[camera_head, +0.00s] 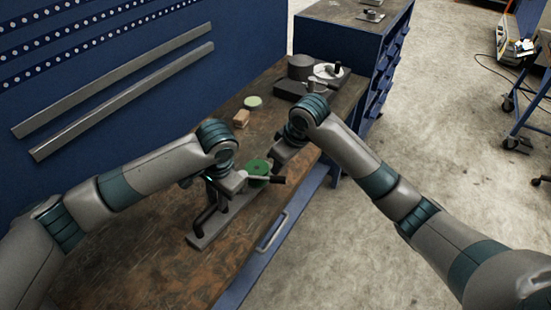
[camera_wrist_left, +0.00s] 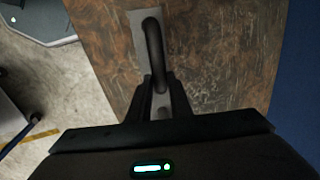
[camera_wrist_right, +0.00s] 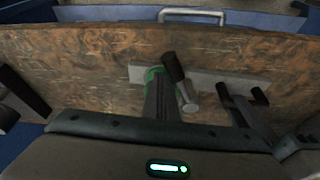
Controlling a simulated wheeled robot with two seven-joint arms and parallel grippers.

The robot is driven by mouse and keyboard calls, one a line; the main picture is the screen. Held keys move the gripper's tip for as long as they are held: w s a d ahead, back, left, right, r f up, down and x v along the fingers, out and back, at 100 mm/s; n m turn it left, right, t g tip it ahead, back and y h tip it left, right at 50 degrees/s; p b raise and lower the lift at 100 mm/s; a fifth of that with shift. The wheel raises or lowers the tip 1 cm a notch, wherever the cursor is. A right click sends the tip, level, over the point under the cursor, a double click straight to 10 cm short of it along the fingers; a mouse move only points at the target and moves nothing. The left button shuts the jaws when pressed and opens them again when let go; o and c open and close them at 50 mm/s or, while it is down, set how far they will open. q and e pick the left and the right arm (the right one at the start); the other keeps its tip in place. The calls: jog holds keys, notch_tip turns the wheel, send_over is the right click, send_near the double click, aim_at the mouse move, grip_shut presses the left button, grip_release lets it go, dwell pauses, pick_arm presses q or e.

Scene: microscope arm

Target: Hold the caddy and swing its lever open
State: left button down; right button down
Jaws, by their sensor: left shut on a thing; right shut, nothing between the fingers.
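The caddy has a long grey base plate (camera_head: 200,238) on the wooden bench, a black loop handle (camera_head: 207,215), a green disc (camera_head: 256,168) and a lever with a black grip (camera_head: 277,180). My left gripper (camera_wrist_left: 158,92) is shut on the handle, which runs between its fingers in the left wrist view. My right gripper (camera_wrist_right: 160,98) is shut and empty, close beside the lever in the right wrist view. The lever's black grip (camera_wrist_right: 172,66) stands just right of its fingers there. The fingers partly hide the green disc (camera_wrist_right: 153,75); I cannot tell whether they touch the lever.
Behind the caddy on the bench are a small wooden block (camera_head: 241,118), a pale green round piece (camera_head: 253,103) and a dark microscope-like stand (camera_head: 300,75). A blue wall panel (camera_head: 150,60) rises on the left. The bench front edge has a metal drawer handle (camera_head: 272,232).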

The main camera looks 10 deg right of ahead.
pick_arm(q)
jog(key=shift+w, duration=0.1)
pick_arm(e)
jog(key=s, duration=0.2)
jog(key=shift+s+a, duration=0.4)
jog(key=s+a+m, duration=0.1)
jog(key=m, duration=0.1)
jog(key=s+a+m+h, duration=0.1)
jog(key=s+m, duration=0.1)
jog(key=shift+t, duration=0.3)
pick_arm(q)
jog(key=shift+d+r, duration=0.1)
jog(key=shift+d, duration=0.1)
pick_arm(e)
jog(key=shift+a, duration=0.2)
jog(key=shift+w, duration=0.1)
jog(key=shift+m, duration=0.3)
jog(key=w+d, duration=0.2)
jog(key=d, duration=0.1)
jog(key=shift+w+d+r, duration=0.1)
jog(key=shift+w+r, duration=0.1)
jog(key=shift+r, duration=0.15)
pick_arm(q)
jog(key=shift+a, duration=0.2)
jog(key=shift+d, duration=0.1)
pick_arm(e)
notch_tip(320, 180, up, 9)
jog(key=s+a, duration=0.2)
jog(key=shift+r, duration=0.2)
